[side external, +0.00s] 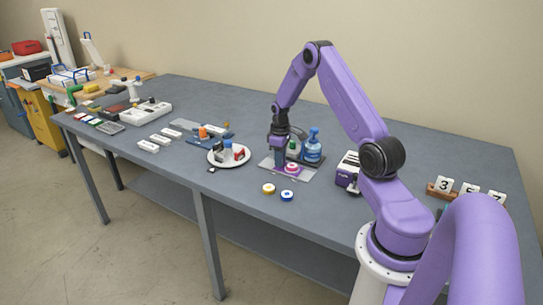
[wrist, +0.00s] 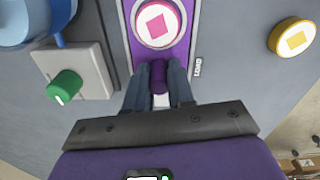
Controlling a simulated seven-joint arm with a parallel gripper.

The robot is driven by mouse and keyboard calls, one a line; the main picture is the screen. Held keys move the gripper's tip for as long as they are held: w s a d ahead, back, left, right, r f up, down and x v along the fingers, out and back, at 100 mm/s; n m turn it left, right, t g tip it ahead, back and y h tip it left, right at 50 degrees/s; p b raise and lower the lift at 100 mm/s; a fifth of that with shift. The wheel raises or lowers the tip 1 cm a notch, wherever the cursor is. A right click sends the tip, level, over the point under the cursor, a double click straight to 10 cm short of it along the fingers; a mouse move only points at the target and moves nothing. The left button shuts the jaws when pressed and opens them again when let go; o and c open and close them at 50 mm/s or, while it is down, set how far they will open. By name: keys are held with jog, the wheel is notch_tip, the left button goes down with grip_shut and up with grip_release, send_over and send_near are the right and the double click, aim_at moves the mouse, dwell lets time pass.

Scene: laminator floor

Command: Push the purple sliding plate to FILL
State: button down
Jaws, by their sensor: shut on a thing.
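The purple sliding plate (wrist: 135,28) lies on a light track in the wrist view and carries a round pink-and-white piece (wrist: 155,22). A purple upright handle (wrist: 158,75) stands at the plate's near end. My gripper (wrist: 158,88) is shut on this handle, one dark finger on each side. A LOAD label (wrist: 198,67) is beside the track, to the right of the handle. I cannot make out a FILL label in either view. In the side view my gripper (side external: 279,150) points down at the track, and the pink piece (side external: 291,168) shows beside it.
A green knob on a grey box (wrist: 82,65) stands left of the track. A blue bottle (side external: 312,148) stands close to my gripper. Yellow (side external: 268,188) and blue (side external: 287,196) round pieces lie in front. A white plate (side external: 217,160) with items is to the left.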

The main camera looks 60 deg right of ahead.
aim_at(289, 165)
jog(key=shift+s, duration=2)
jog(key=c, duration=1)
grip_release()
jog(key=shift+s, duration=0.1)
jog(key=shift+r, duration=0.1)
jog(key=shift+w+r, duration=0.2)
jog(key=shift+r, duration=0.05)
jog(key=r, duration=1.6)
jog(key=shift+s+a+r, duration=0.1)
jog(key=shift+a+r, duration=0.1)
jog(key=shift+r, duration=0.15)
